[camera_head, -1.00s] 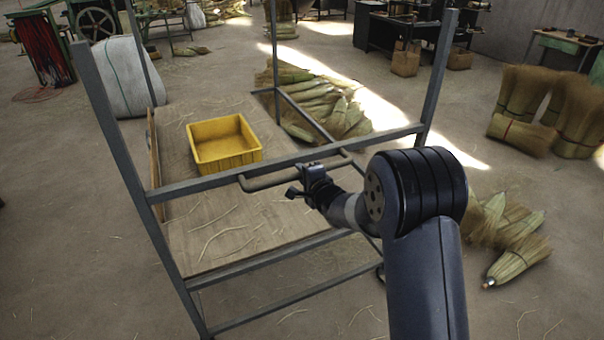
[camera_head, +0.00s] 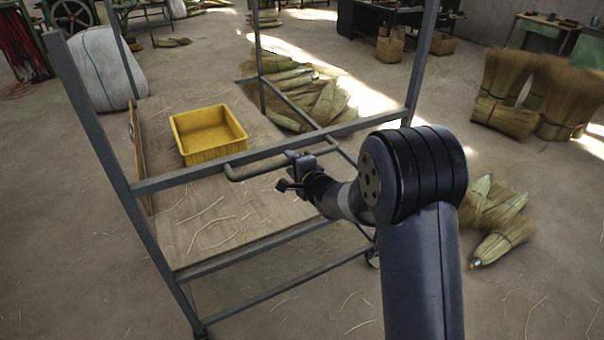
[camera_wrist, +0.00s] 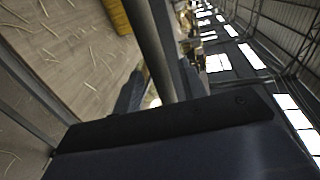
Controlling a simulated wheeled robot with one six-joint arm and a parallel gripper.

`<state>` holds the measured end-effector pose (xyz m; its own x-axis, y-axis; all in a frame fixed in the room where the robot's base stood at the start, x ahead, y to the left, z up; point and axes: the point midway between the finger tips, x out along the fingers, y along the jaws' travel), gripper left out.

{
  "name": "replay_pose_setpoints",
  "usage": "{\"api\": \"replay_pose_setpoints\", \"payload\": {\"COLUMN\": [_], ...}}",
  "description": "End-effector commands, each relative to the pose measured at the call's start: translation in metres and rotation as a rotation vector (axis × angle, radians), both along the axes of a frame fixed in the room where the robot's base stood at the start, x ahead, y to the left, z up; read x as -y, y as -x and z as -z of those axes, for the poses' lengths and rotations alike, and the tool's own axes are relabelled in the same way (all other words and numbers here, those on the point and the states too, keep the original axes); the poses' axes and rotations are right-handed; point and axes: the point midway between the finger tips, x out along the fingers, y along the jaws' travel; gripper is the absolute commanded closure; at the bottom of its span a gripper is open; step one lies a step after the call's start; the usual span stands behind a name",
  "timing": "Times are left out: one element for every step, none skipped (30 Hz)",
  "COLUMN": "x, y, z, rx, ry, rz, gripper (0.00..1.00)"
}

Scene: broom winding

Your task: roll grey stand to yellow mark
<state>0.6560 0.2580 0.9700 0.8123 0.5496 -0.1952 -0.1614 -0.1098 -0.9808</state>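The grey stand (camera_head: 168,184) is a tall metal frame with a wooden shelf (camera_head: 226,220), and it fills the left and middle of the head view. Its rail carries a grey bar handle (camera_head: 252,172), which also crosses the wrist view (camera_wrist: 150,45). My gripper (camera_head: 300,165) is at the handle's right part. In the wrist view its fingers (camera_wrist: 160,88) lie on either side of the bar, close against it, and look shut on it. A caster (camera_head: 373,258) shows beside my arm. I see no yellow mark on the floor.
A yellow bin (camera_head: 208,135) sits on the shelf. Broom bundles lie behind the stand (camera_head: 325,103) and at the right (camera_head: 495,225); more stand at the far right (camera_head: 560,100). A white sack (camera_head: 105,68) is at the upper left. Floor at the lower right is mostly bare.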

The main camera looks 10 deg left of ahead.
Motion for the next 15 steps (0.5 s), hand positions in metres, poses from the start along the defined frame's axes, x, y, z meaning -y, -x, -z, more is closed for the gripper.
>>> {"api": "replay_pose_setpoints", "payload": {"x": [0.006, 0.01, 0.014, 0.017, 0.02, 0.024, 0.027, 0.029, 0.033, 0.035, 0.037, 0.04, 0.041, 0.042, 0.044], "y": [0.008, 0.013, 0.019, 0.024, 0.028, 0.034, 0.038, 0.042, 0.048, 0.051, 0.054, 0.057, 0.059, 0.061, 0.063], "z": [-0.002, -0.003, -0.004, -0.005, -0.007, -0.008, -0.009, -0.01, -0.011, -0.012, -0.013, -0.014, -0.015, -0.015, -0.015], "rx": [0.001, 0.002, 0.001, 0.001, 0.001, 0.001, 0.002, 0.001, 0.002, 0.001, 0.001, 0.001, 0.001, 0.001, 0.001], "ry": [0.0, -0.001, 0.0, 0.0, 0.0, 0.0, -0.001, -0.002, -0.001, 0.0, 0.0, 0.0, 0.0, 0.0, 0.0], "rz": [0.001, 0.002, 0.002, 0.002, 0.003, 0.002, 0.002, 0.002, 0.002, 0.002, 0.002, 0.002, 0.002, 0.001, 0.001], "gripper": [0.6, 0.6, 0.6, 0.6, 0.6, 0.6, 0.6, 0.6, 0.6, 0.6, 0.6, 0.6, 0.6, 0.6, 0.6]}}
